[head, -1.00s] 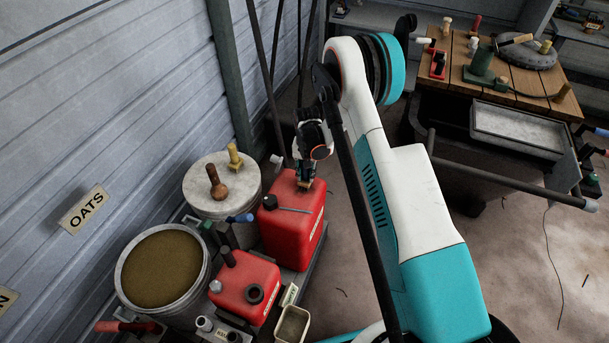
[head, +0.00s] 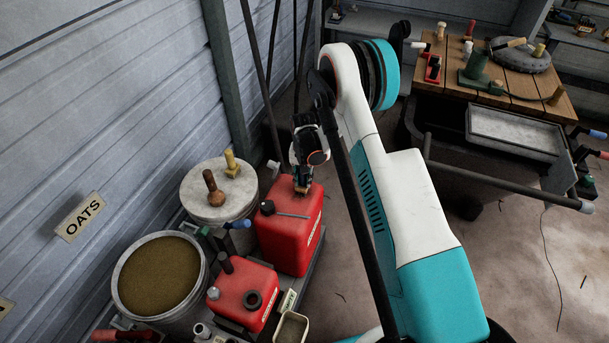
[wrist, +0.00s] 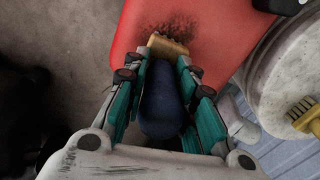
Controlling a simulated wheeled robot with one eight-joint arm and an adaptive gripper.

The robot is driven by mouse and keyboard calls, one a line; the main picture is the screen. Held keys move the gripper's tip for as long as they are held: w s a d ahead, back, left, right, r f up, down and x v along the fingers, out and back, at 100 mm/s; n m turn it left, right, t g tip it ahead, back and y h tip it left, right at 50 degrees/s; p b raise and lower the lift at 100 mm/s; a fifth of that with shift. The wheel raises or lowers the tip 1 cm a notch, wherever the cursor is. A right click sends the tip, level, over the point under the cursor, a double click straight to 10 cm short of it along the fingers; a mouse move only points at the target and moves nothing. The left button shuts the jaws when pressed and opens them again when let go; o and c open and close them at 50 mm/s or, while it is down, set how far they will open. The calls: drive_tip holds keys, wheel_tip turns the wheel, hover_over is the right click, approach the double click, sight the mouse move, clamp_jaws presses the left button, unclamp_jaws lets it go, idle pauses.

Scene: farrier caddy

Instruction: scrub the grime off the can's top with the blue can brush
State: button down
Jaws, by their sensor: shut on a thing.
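The tall red can (head: 290,235) stands at the left of my arm in the head view. Its red top also shows in the wrist view (wrist: 205,40), with a dark, speckled grime patch (wrist: 170,22). My gripper (wrist: 162,85) is shut on the blue handle of the can brush (wrist: 161,105). The brush's tan head points at the can's top and overlaps the near edge of the grime. Whether its bristles touch the surface cannot be told. In the head view my gripper (head: 302,188) is at the far part of the can's top, and the brush is mostly hidden.
A lidded pail (head: 203,212) with two upright brushes stands left of the can. A smaller red can (head: 240,297) and an open pail of grain (head: 120,297) are nearer. A wall is on the left; a workbench (head: 510,85) is at the back right. Open floor lies right of my arm.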

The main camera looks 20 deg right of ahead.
drive_tip(key=shift+s+a, duration=0.35)
drive_tip(key=shift+s, duration=0.2)
drive_tip(key=shift+w+d, duration=0.15)
drive_tip(key=shift+w, duration=0.1)
drive_tip(key=shift+w+r, duration=0.1)
drive_tip(key=shift+r, duration=0.65)
drive_tip(key=shift+r+p, duration=1.3)
drive_tip(key=shift+r, duration=1.25)
